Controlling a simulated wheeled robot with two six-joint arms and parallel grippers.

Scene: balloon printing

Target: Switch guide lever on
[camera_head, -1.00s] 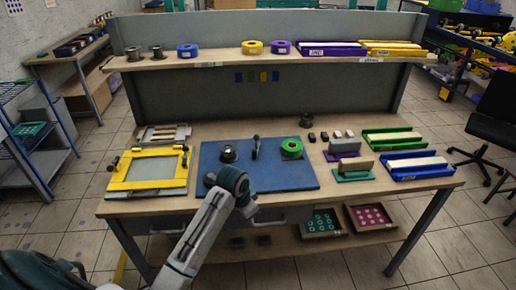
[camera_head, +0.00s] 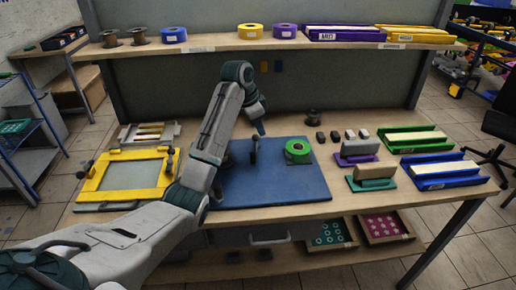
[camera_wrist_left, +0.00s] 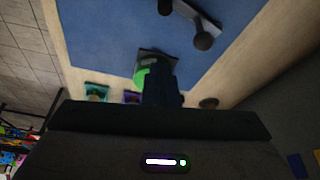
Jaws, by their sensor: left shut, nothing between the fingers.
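The blue board (camera_head: 285,185) lies in the middle of the table. A small dark lever (camera_head: 253,151) stands near its back edge, left of the green tape roll (camera_head: 298,147). My left arm reaches over the board from the left, and its gripper (camera_head: 260,129) points down just above and behind the lever, shut and empty. In the left wrist view the dark gripper (camera_wrist_left: 162,90) hides part of the green roll (camera_wrist_left: 140,78). A dark lever with a round knob (camera_wrist_left: 204,40) shows apart from the fingers there. My right gripper is out of view.
A yellow frame (camera_head: 92,184) lies left of the board. Stamps (camera_head: 372,172) and green and blue trays (camera_head: 445,182) stand to the right. A shelf (camera_head: 215,45) with tape rolls runs behind. The board's front right part is clear.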

